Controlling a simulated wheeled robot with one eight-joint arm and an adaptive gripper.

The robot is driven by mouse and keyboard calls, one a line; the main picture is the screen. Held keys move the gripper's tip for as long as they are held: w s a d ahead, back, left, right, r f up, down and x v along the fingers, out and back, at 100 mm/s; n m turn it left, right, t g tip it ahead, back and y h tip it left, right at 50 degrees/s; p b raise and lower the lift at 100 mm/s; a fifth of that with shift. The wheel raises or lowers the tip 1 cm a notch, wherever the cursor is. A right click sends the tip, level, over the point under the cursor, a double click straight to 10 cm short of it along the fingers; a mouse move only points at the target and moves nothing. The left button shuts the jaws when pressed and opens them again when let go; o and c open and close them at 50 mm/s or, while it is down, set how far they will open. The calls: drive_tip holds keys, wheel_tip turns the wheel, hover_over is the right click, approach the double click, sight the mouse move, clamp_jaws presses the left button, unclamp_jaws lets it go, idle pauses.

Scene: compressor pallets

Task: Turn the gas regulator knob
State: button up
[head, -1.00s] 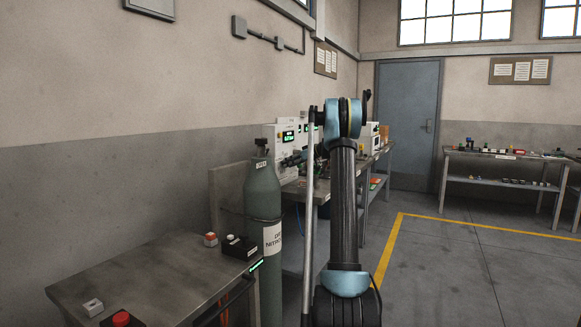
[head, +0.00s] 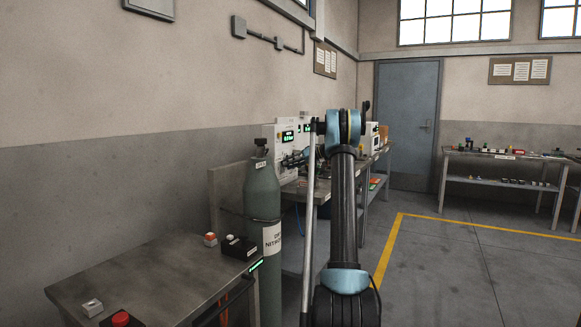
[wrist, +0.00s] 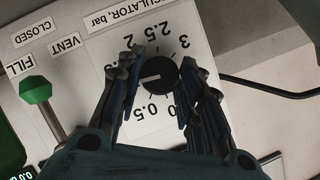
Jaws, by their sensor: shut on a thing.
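The gas regulator knob (wrist: 158,73) is a round black knob on a white dial plate (wrist: 113,45) marked "REGULATOR, bar". Its pointer line is toward the left in the wrist view, near the 1 to 1.5 side, partly covered by a finger. My gripper (wrist: 160,80) has its two dark fingers on either side of the knob, shut on it.
A green-handled lever (wrist: 36,92) stands beside the dial, near the "FILL" and "VENT" labels. A black cable (wrist: 265,85) runs at the right. A grey-green nitrogen cylinder (head: 262,205) stands left of my arm. Free floor lies to the right.

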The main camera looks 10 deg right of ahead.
drive_tip(key=shift+a, duration=0.1)
drive_tip(key=o, duration=1.1)
drive_tip(key=shift+c, duration=0.2)
drive_tip(key=v, duration=1.2)
